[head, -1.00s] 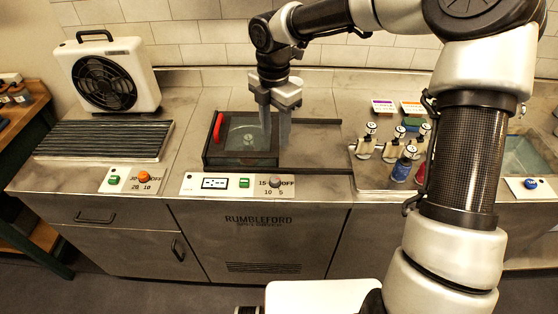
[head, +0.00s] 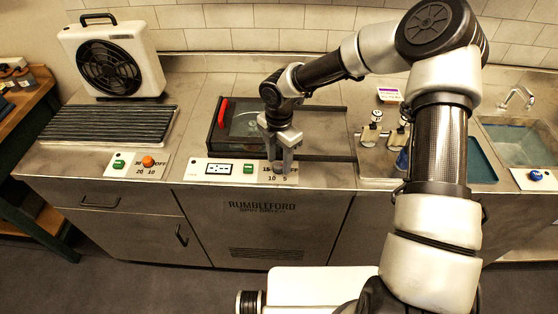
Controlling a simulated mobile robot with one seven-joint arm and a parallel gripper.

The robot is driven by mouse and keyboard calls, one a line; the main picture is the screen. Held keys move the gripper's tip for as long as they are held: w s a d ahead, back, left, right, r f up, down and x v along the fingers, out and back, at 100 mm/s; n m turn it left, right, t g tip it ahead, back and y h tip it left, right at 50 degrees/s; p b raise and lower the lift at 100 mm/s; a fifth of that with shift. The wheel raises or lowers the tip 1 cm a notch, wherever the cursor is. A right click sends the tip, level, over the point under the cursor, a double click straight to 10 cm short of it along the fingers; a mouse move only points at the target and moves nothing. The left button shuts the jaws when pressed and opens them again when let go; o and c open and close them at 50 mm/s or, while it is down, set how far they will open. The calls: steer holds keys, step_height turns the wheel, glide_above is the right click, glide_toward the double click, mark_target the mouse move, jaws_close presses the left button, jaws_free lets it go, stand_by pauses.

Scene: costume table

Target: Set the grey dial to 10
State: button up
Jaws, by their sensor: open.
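The grey dial (head: 279,169) is on the white control panel (head: 200,169) at the front edge of the counter, with the marks 15, OFF, 10 and 5 around it. My gripper (head: 280,164) points down over the dial, its fingers open and apart around or just in front of it. The fingers cover most of the dial, so its pointer setting cannot be read. I cannot tell whether the fingers touch it. The panel also has a small display (head: 217,168) and a green button (head: 248,169).
A clear-lidded box with a red handle (head: 223,112) stands behind the panel. A second panel with an orange dial (head: 148,161) is at left, near a fan (head: 112,62). Bottles (head: 371,130) stand at right, partly behind my arm. A blue dial (head: 535,175) sits by the sink.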

steer(key=shift+f, duration=0.35)
steer(key=c, duration=1)
steer(key=shift+c, duration=0.2)
